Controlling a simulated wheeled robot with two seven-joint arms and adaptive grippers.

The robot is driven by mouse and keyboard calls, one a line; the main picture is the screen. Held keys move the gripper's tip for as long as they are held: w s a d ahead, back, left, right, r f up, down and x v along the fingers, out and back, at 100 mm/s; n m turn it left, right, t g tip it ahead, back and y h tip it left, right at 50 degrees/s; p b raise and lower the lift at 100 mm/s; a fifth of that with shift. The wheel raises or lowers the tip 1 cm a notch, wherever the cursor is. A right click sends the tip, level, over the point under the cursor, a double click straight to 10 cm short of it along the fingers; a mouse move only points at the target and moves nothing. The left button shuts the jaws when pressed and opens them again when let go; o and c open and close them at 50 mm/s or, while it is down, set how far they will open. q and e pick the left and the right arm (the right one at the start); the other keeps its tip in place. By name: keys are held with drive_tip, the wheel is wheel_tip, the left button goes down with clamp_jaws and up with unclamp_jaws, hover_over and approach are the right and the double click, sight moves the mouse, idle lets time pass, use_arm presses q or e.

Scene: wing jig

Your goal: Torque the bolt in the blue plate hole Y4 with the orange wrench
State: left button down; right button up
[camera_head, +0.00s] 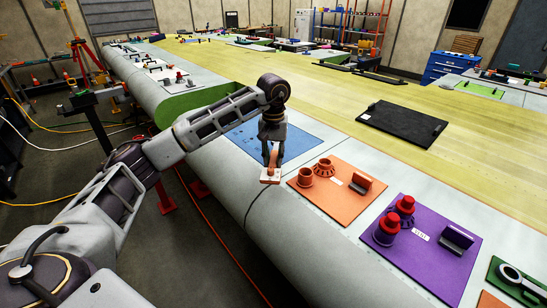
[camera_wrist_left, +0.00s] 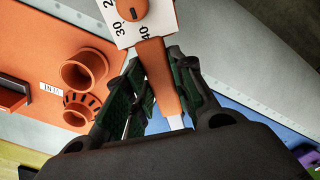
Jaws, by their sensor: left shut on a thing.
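My left gripper (camera_head: 272,152) is shut on the orange wrench (camera_head: 272,165) and hangs above the front edge of the blue plate (camera_head: 304,144). In the left wrist view the fingers (camera_wrist_left: 150,95) close around the orange handle of the wrench (camera_wrist_left: 160,75). The wrench has a white dial head with numbers such as 30 and 40, and it points away from the gripper. The blue plate also shows in the left wrist view (camera_wrist_left: 245,118), partly behind the gripper. Hole Y4 and its bolt cannot be made out. My right gripper is not in view.
An orange plate (camera_head: 345,208) with two orange cups and a stand lies right of the wrench. A purple plate (camera_head: 397,262) with red-topped parts lies farther right. A green plate (camera_head: 497,285) with a ring tool is at the lower right. A black tray (camera_head: 385,124) lies behind.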

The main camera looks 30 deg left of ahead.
use_arm(q)
drive_tip(key=shift+f, duration=0.1)
drive_tip(key=shift+f+b, duration=1.05)
drive_tip(key=shift+f, duration=1)
drive_tip(key=shift+f+b, duration=0.35)
drive_tip(key=shift+b, duration=0.05)
drive_tip(key=shift+f+b, duration=0.3)
drive_tip(key=shift+f, duration=0.15)
drive_tip(key=shift+a, duration=0.1)
drive_tip(key=shift+s+a+r+m+b, duration=0.1)
drive_tip(key=shift+s+a+m+b, duration=0.15)
drive_tip(key=shift+a+m, duration=0.35)
drive_tip(key=shift+s+a+m+b, duration=0.1)
drive_tip(key=shift+a+m+b, duration=0.1)
drive_tip(key=shift+a+m, duration=0.4)
